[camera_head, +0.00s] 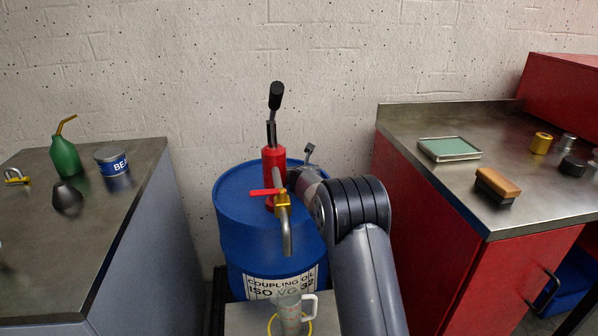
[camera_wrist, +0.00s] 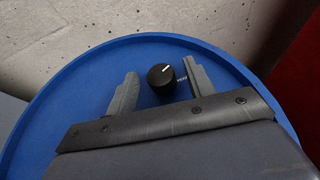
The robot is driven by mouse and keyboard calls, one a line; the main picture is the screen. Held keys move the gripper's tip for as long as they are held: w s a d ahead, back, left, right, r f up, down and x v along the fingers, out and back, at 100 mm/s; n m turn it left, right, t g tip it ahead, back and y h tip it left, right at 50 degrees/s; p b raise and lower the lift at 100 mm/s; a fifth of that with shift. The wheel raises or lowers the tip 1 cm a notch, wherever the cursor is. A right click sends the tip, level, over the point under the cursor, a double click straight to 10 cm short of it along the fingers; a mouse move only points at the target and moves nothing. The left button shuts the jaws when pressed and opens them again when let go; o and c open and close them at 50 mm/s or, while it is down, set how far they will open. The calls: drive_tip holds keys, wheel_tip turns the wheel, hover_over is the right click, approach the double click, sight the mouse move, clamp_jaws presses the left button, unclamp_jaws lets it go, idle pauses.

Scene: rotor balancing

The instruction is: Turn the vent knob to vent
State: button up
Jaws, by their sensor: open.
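The vent knob (camera_wrist: 161,77) is a black round knob with a white pointer line on the blue drum's lid. In the wrist view its line points toward the upper right, and a small white label, partly hidden by a finger, lies to its right. My gripper (camera_wrist: 160,78) is open, with one grey finger on each side of the knob. The right finger looks close to it; I cannot tell whether it touches. In the head view my arm reaches over the blue drum (camera_head: 236,232), and my wrist hides the knob.
A red hand pump (camera_head: 273,160) with a black lever, red valve handle and spout stands on the drum, left of my wrist. A clear jug (camera_head: 289,312) stands below the spout. Steel-topped benches flank the drum, the right one (camera_head: 440,190) red. A wall is behind.

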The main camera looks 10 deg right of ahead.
wheel_tip(320, 180, up, 10)
drive_tip(key=p, duration=0.9)
drive_tip(key=shift+a+f, duration=0.1)
